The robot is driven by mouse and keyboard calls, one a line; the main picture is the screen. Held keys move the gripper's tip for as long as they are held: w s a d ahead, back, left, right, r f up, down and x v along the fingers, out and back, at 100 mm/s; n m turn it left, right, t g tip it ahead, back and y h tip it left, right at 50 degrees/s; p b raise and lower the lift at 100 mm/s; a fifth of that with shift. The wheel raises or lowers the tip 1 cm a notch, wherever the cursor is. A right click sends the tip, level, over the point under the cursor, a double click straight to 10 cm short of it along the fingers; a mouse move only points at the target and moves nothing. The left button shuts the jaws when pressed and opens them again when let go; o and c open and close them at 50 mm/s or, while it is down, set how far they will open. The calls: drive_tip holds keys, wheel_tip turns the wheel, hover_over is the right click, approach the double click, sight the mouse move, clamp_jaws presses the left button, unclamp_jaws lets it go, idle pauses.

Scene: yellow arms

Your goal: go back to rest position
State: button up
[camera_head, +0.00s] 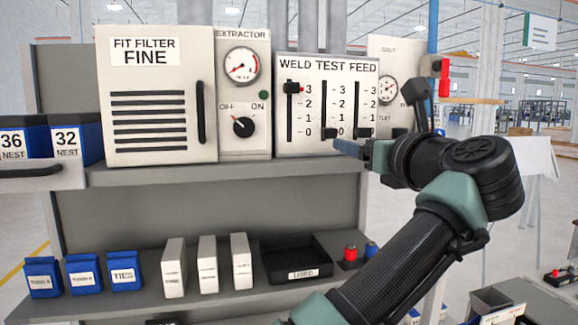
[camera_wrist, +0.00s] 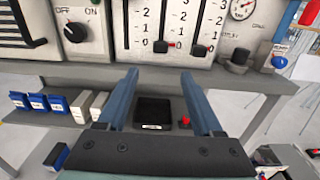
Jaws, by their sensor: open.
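My gripper (camera_head: 350,150) is in front of the lower part of the weld test feed panel (camera_head: 300,67), partly hidden by my own wrist in the head view. In the wrist view my gripper (camera_wrist: 160,76) shows two blue-grey fingers spread wide apart, with nothing between them. The panel's left slider (camera_head: 292,87) stands near 3. Its middle slider (camera_head: 330,132) and right slider (camera_head: 364,132) are down near 0. I cannot tell the exact distance between my fingertips and the panel.
A grey shelf (camera_head: 220,172) runs below the panels. The lower shelf holds blue boxes (camera_head: 83,273), white boxes (camera_head: 207,264) and a black tray (camera_head: 296,258). The extractor knob (camera_head: 243,126) points toward OFF. A red handle (camera_head: 444,77) hangs at the right.

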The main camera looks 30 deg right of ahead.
drive_tip(key=s+a+f+m+t+y+b, duration=0.1)
drive_tip(key=s+a+f+m+t+b, duration=0.1)
drive_tip(key=a+m, duration=0.9)
drive_tip(key=s+a+f+m+t+y+b, duration=0.2)
drive_tip(key=s+a+m+t+b, duration=0.2)
drive_tip(key=s+a+m+b, duration=0.3)
drive_tip(key=s+a+f+m+t+y+b, duration=0.1)
drive_tip(key=s+a+m+t+b, duration=0.3)
drive_tip(key=a+m, duration=1.1)
drive_tip(key=s+a+f, duration=0.1)
drive_tip(key=s+a, duration=0.2)
drive_tip(key=shift+b, duration=0.3)
drive_tip(key=shift+d, duration=0.2)
idle(0.6)
